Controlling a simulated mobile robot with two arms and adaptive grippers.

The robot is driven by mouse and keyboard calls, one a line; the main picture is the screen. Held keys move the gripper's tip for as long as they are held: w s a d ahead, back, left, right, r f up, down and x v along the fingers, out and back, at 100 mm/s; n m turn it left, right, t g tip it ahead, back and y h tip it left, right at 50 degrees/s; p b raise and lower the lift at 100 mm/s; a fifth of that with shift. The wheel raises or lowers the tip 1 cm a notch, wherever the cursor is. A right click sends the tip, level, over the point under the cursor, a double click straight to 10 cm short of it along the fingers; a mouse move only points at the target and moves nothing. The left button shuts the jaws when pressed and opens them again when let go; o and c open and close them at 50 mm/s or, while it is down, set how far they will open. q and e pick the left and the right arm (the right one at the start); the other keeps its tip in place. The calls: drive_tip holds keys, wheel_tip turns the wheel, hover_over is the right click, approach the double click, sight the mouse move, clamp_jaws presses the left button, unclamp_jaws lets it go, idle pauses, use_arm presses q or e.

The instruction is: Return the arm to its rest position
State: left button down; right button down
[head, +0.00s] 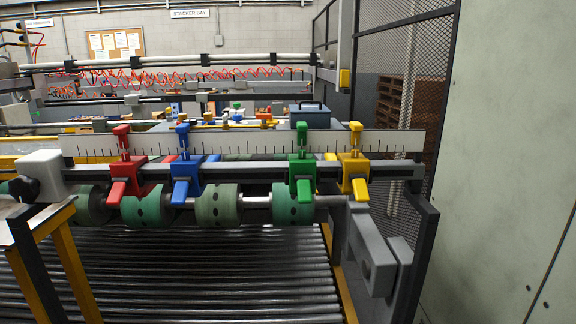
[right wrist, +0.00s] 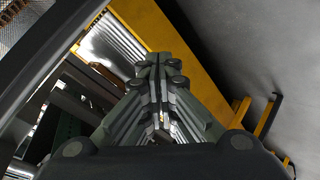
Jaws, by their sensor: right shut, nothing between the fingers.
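My right gripper (right wrist: 160,64) shows in the right wrist view with its dark fingers together and nothing between them. Its fingertips point toward a yellow frame beam (right wrist: 178,58) and metal rollers (right wrist: 112,44); I cannot tell the exact gap. A dark bar crosses the upper left of that view. Neither gripper can be made out in the head view, and my left gripper is in no view.
The stacker's ruler rail (head: 255,145) carries red (head: 124,172), blue (head: 185,175), green (head: 302,172) and yellow (head: 354,172) clamps. Below are green wheels (head: 217,207) and a roller bed (head: 190,275). A mesh fence (head: 400,75) and pale wall (head: 515,150) bound the right side.

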drive_tip(key=s+d+f+m+g+h, duration=0.1)
drive_tip(key=s+f+m+g, duration=0.2)
drive_tip(key=s, duration=1.1)
drive_tip(key=s+d+f+m+g, duration=0.1)
drive_tip(key=s+f+m+g, duration=0.2)
drive_tip(key=s+f, duration=0.5)
drive_tip(key=s+d+f+m+g+h, duration=0.1)
drive_tip(key=s+f+m+g, duration=0.2)
drive_tip(key=s, duration=1.7)
wheel_tip(320, 180, down, 3)
drive_tip(key=shift+s+f+m+h, duration=0.15)
drive_tip(key=shift+m+h, duration=0.15)
drive_tip(key=shift+m, duration=0.2)
drive_tip(key=shift+d, duration=0.1)
